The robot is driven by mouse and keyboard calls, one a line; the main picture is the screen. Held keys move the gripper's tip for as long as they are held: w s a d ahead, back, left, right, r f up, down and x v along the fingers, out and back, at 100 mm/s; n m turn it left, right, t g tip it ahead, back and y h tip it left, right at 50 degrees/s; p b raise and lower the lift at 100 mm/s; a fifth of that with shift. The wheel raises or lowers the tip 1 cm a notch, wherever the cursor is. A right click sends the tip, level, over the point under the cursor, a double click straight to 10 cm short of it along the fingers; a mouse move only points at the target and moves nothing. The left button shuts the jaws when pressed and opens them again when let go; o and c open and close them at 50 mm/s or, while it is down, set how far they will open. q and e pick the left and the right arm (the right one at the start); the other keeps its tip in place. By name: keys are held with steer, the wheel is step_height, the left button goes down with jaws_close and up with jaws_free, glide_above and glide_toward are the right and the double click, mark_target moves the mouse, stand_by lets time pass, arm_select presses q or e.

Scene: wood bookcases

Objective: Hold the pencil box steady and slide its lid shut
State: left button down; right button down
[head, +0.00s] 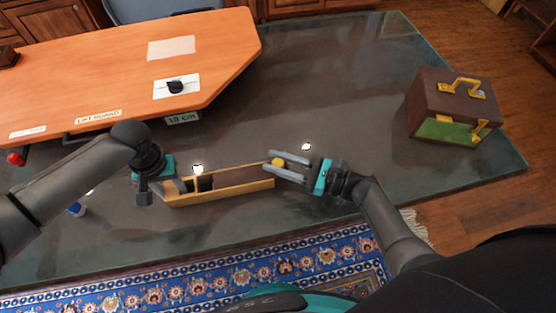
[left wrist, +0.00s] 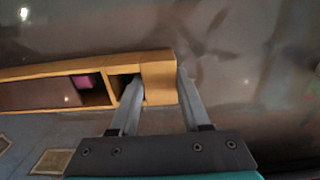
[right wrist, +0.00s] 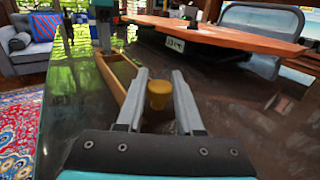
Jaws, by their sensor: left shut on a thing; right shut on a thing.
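The long wooden pencil box (head: 225,191) lies on the dark glass tabletop. Its dark brown lid (head: 240,175) covers the right part, and the left part is open. My left gripper (head: 176,187) is shut on the box's left end; in the left wrist view the fingers straddle the end block (left wrist: 158,80). A pink thing (left wrist: 88,80) shows in an open compartment there. My right gripper (head: 281,167) is shut on the yellow knob (head: 278,161) at the lid's right end. The knob also shows between the fingers in the right wrist view (right wrist: 159,95).
An orange lift board (head: 120,70) stands behind the box, with a black knob (head: 176,87) on it. A brown and green case (head: 452,108) with yellow handles stands at the right. The glass between is clear. A patterned rug (head: 200,270) lies in front.

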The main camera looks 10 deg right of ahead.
mark_target(261, 172)
steer(key=a, duration=0.4)
steer(key=shift+a, duration=0.25)
arm_select(q)
steer(key=shift+d, duration=0.1)
arm_select(e)
steer(key=c, duration=0.5)
jaws_free()
steer(key=shift+d, duration=0.1)
steer(key=v, duration=1.2)
